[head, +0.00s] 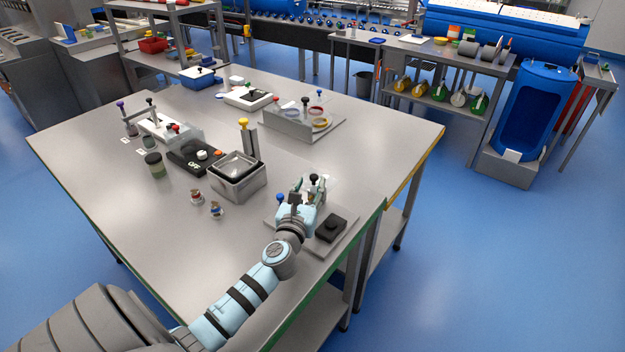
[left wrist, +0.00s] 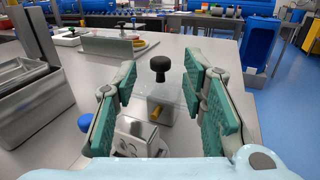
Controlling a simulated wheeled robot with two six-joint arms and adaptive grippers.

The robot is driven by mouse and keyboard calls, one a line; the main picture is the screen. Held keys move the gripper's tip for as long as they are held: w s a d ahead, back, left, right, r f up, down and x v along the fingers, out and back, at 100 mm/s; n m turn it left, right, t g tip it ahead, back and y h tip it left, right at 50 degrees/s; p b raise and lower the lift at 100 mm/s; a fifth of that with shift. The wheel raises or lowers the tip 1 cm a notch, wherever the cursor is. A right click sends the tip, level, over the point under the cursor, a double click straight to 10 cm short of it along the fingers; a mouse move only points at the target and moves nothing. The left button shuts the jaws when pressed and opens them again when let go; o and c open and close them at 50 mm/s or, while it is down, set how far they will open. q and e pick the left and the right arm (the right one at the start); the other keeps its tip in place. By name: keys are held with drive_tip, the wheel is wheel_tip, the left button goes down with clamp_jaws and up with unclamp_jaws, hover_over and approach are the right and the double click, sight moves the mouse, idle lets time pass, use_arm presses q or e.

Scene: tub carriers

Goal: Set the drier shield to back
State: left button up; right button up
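A small station on a grey plate (head: 285,222) sits at the table's near right edge. On it, a clear-looking block (left wrist: 172,98) with a black ball knob (left wrist: 160,67) and a yellow stub stands ahead of my left gripper. I cannot tell for sure whether this is the drier shield. The black knob also shows in the head view (head: 314,177). My left gripper (left wrist: 160,82) is open, its teal pads on either side of the knob's line, with nothing between them. A metal block (left wrist: 135,137) and a blue knob (left wrist: 86,122) lie close below. My right gripper is not in view.
A black box (head: 331,229) is on the same plate. A panelled station (head: 288,122) with coloured rings is farther back. The table's front left is clear.

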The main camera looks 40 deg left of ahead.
sight(313, 178)
use_arm(q)
drive_tip(key=shift+x, duration=1.7)
drive_tip(key=shift+r, duration=0.1)
clamp_jaws()
